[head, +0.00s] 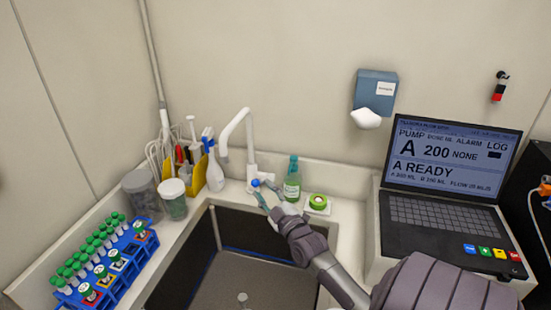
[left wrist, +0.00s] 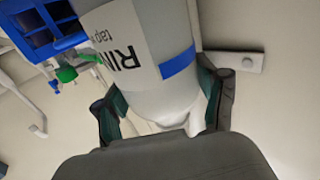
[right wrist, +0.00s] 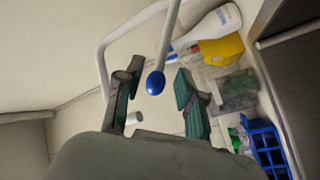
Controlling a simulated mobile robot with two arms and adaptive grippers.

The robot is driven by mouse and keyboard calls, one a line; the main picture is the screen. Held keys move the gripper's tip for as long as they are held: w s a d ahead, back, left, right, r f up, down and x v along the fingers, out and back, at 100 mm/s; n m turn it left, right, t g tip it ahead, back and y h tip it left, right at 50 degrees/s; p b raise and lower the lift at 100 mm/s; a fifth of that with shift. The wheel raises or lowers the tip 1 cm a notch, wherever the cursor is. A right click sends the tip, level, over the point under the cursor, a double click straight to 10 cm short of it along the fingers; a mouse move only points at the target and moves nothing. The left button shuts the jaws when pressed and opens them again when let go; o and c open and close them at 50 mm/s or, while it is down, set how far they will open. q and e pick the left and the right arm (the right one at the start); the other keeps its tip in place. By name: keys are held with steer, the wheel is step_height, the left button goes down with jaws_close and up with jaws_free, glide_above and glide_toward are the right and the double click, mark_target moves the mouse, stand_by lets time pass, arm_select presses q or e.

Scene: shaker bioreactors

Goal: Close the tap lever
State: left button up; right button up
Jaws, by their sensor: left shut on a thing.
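The white tap (head: 240,136) stands at the back edge of the sink, with a blue-ended lever (head: 255,182) low at its base. My right gripper (head: 266,192) is at the lever, coming from the front right. In the right wrist view the lever's blue ball (right wrist: 155,83) shows between the two open fingers (right wrist: 160,75); I see no clear contact. My left gripper (left wrist: 155,85) is outside the head view. In the left wrist view it is shut on a white bottle (left wrist: 145,65) with printed letters starting "RIN" and a blue band.
A white squeeze bottle (head: 214,170), yellow holder (head: 197,178) and jars stand left. A blue tube rack (head: 122,270) is front left; a laptop (head: 445,210) is right.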

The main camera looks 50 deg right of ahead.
steer(key=r+v, duration=0.1)
steer(key=v, duration=0.6)
steer(key=shift+f, duration=0.35)
steer(key=shift+a, duration=0.1)
